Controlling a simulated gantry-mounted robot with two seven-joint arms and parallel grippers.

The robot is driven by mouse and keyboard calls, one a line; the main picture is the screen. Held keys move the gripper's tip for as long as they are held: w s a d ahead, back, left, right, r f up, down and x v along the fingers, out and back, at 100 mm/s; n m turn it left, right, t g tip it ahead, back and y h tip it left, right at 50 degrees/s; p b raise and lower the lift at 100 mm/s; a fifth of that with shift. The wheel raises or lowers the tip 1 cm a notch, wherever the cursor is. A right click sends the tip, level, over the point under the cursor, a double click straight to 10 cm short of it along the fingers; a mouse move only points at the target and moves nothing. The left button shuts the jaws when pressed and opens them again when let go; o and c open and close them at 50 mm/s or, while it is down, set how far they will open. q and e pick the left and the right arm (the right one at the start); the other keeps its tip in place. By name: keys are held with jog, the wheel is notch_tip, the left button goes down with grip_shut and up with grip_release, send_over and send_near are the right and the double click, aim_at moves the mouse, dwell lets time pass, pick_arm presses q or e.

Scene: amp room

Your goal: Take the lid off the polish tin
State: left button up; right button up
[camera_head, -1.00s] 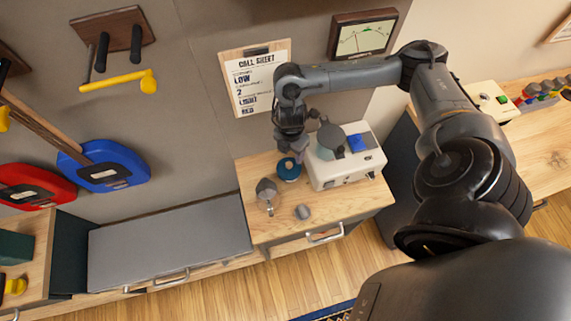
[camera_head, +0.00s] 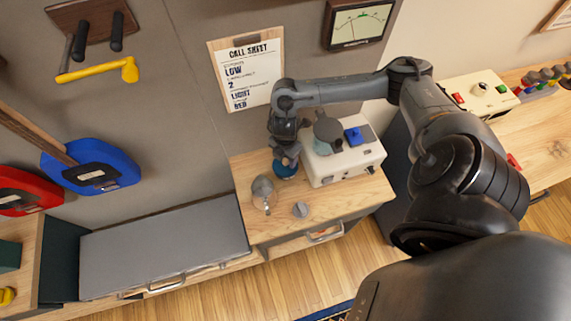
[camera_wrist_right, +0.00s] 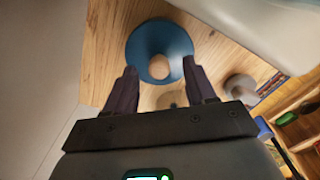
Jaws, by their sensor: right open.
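The polish tin appears to be the small round blue thing (camera_head: 286,172) on the wooden bench top, just left of the cream box. In the right wrist view its blue top (camera_wrist_right: 150,38) shows as a disc with a pale round middle; I cannot tell lid from body. My right gripper (camera_head: 287,158) is directly over the tin and partly hides it in the head view. In the right wrist view the right gripper (camera_wrist_right: 163,78) is open, its two fingers apart, with the tin between and beyond their tips. Contact is not clear. My left gripper is not in view.
A cream box (camera_head: 345,165) with a blue switch (camera_head: 354,137) stands close right of the tin. A call sheet (camera_head: 247,72) hangs on the wall behind.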

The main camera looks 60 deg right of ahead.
jog(key=shift+f, duration=0.45)
grip_shut()
jog(key=shift+r, duration=0.1)
